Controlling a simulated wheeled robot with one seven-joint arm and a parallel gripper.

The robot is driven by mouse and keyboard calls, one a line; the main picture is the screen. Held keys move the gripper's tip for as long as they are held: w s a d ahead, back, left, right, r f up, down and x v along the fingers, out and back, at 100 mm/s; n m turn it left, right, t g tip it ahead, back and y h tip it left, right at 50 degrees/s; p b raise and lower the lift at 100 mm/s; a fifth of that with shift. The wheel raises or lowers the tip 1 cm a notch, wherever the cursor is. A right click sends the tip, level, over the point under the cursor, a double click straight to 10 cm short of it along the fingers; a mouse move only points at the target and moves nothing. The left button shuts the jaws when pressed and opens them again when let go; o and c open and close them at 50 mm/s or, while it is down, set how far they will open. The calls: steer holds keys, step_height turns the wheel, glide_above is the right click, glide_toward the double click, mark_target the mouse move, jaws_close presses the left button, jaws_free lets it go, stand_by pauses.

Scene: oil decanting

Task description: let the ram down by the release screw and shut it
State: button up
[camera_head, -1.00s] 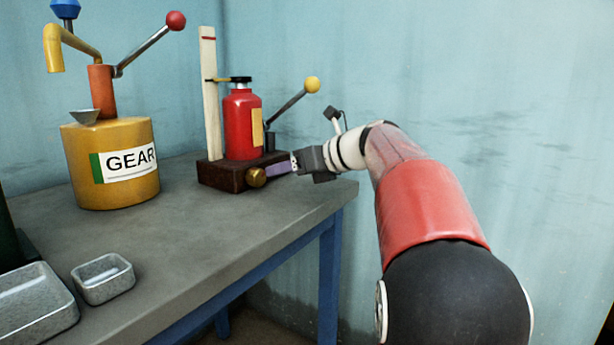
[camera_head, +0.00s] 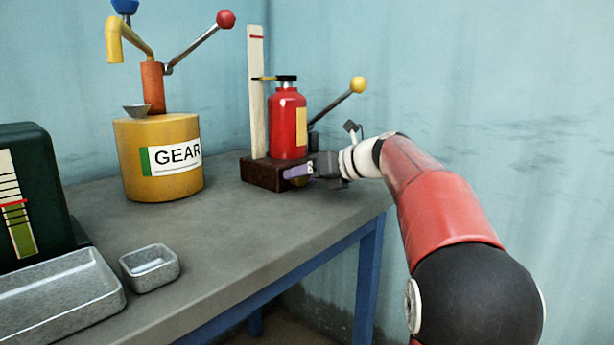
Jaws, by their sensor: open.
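A red jack (camera_head: 287,132) stands upright on a dark brown base (camera_head: 262,173) near the back of the bench. A black cap (camera_head: 286,78) tops it, and a thin yellow pointer (camera_head: 263,78) reaches to a pale upright post (camera_head: 257,110). The pointer is well below the red mark (camera_head: 257,37) on the post. My gripper (camera_head: 291,172) is open at the base's front right, its purple finger pad towards the view. The brass release screw is hidden behind the finger; I cannot tell whether it is touched.
The jack's lever ends in a yellow ball (camera_head: 358,84), up behind my wrist. A yellow GEAR drum (camera_head: 130,165) with a pump stands to the left. Two grey trays (camera_head: 60,290) (camera_head: 150,270) and a dark green box (camera_head: 35,180) are nearer. The bench's middle is clear.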

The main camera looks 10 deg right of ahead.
steer(key=shift+c, duration=0.3)
steer(key=c, duration=0.9)
steer(key=shift+s+a+r+n+t+h+p, duration=0.1)
steer(key=shift+n+t+h+p, duration=0.4)
steer(key=shift+n, duration=0.4)
steer(key=shift+n+t+h+b, duration=0.35)
steer(key=shift+n+h, duration=0.35)
steer(key=shift+n, duration=0.4)
steer(key=o, duration=1)
steer(key=shift+s, duration=0.1)
steer(key=shift+c, duration=0.2)
